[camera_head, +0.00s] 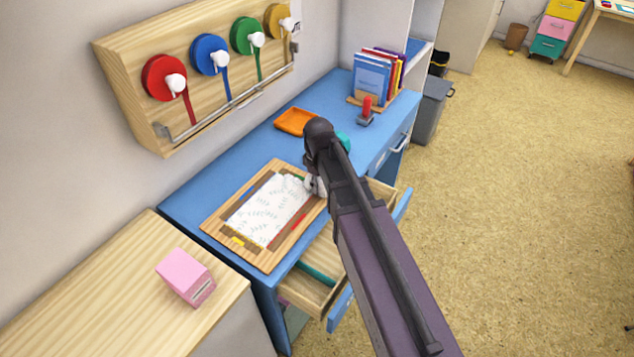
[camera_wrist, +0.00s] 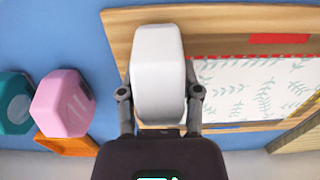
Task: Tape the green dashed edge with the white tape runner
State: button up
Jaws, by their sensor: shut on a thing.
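The white tape runner (camera_wrist: 158,75) is between the two fingers of my gripper (camera_wrist: 160,100), which is shut on it. In the head view the runner (camera_head: 315,186) shows only partly, beside my gripper, at the far end of the wooden board (camera_head: 222,222). A white sheet with a leaf pattern (camera_head: 265,212) lies on the board; it also shows in the wrist view (camera_wrist: 250,90). A small green mark (camera_head: 299,180) shows at the sheet's far end. The runner and my arm hide most of that edge. I cannot tell whether the runner touches the sheet.
A teal block (camera_wrist: 14,102), a pink block (camera_wrist: 62,103) and an orange tray (camera_wrist: 68,146) are left of the board in the wrist view. Another pink block (camera_head: 186,277) sits on the wooden counter (camera_head: 110,285). A drawer (camera_head: 312,285) stands open in front.

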aim_at(307, 177)
notch_tip(307, 177, up, 7)
jog(key=p, duration=0.7)
dwell(0.4)
dwell(0.7)
jog(key=shift+f+b, duration=2.75)
jog(key=shift+b, duration=0.05)
jog(key=shift+f+b, duration=0.75)
jog(key=shift+w+a, duration=0.1)
jog(key=shift+w+a, duration=0.55)
jog(key=shift+a, duration=0.2)
jog(key=shift+w+a, duration=0.55)
jog(key=shift+a, duration=0.2)
